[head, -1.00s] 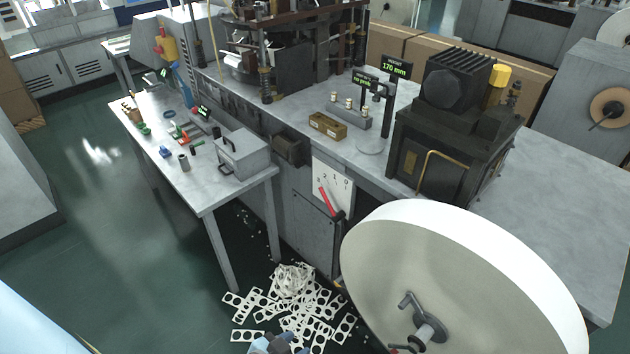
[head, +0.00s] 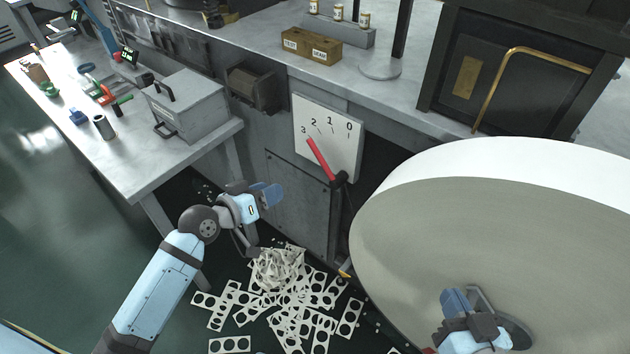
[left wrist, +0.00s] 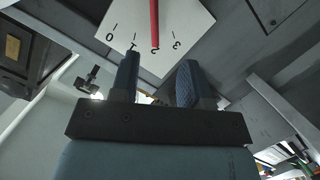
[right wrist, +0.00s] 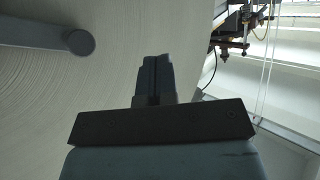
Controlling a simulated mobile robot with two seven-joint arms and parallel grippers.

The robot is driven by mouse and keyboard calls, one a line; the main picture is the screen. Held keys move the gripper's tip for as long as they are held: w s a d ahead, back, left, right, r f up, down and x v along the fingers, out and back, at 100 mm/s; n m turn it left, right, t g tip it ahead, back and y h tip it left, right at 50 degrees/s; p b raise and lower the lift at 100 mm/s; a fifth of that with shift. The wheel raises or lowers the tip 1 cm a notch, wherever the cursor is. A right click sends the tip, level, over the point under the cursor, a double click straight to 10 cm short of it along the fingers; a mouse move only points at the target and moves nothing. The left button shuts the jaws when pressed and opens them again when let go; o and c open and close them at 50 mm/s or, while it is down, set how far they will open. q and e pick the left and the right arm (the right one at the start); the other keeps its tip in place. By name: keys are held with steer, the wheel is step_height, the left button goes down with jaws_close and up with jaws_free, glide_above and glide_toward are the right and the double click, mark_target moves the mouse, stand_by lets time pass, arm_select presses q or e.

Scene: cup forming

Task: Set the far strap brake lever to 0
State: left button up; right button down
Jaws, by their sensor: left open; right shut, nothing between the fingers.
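The red brake lever (head: 320,158) stands in front of a white scale plate (head: 350,150) marked 3, 2, 1, 0 on the machine's front. Its tip leans left, toward the 3 and 2 marks; the exact mark is hard to tell. In the left wrist view the lever (left wrist: 154,20) and plate (left wrist: 185,40) appear upside down, beyond the fingers. My left gripper (head: 270,194) is open and empty, left of and below the lever, apart from it. My right gripper (head: 456,300) is shut and empty in front of the big roll. It also shows in the right wrist view (right wrist: 156,75).
The large white roll (head: 430,220) fills the right side, close to the lever's right. A side table (head: 150,170) with a grey box (head: 190,105) stands left. Punched scrap strips (head: 300,305) lie on the floor below. The space directly before the scale plate is open.

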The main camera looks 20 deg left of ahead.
mark_target(314, 150)
arm_select(q)
steer(key=shift+w+d+f+t+h+b, duration=0.2)
steer(key=shift+w+d+h+b, duration=0.55)
steer(key=shift+w+b, duration=1.8)
steer(key=shift+w+d+r+t+h+b, duration=0.15)
steer(key=shift+w+d+t+h+b, duration=0.25)
steer(key=shift+w+d+b, duration=1.4)
steer(key=shift+w+d+f+t+h+b, duration=0.15)
steer(key=shift+w+h+b, duration=0.4)
steer(key=shift+w+b, duration=2.75)
arm_select(e)
step_height(314, 150, down, 8)
steer(key=a+n+y+p, duration=0.1)
steer(key=a+y, duration=0.1)
steer(key=shift+s+a+r+y, duration=0.15)
steer(key=shift+a+r+y, duration=0.05)
steer(key=shift+a+y, duration=0.1)
arm_select(q)
steer(key=shift+w+r, duration=0.1)
steer(key=shift+w, duration=0.55)
jaws_close()
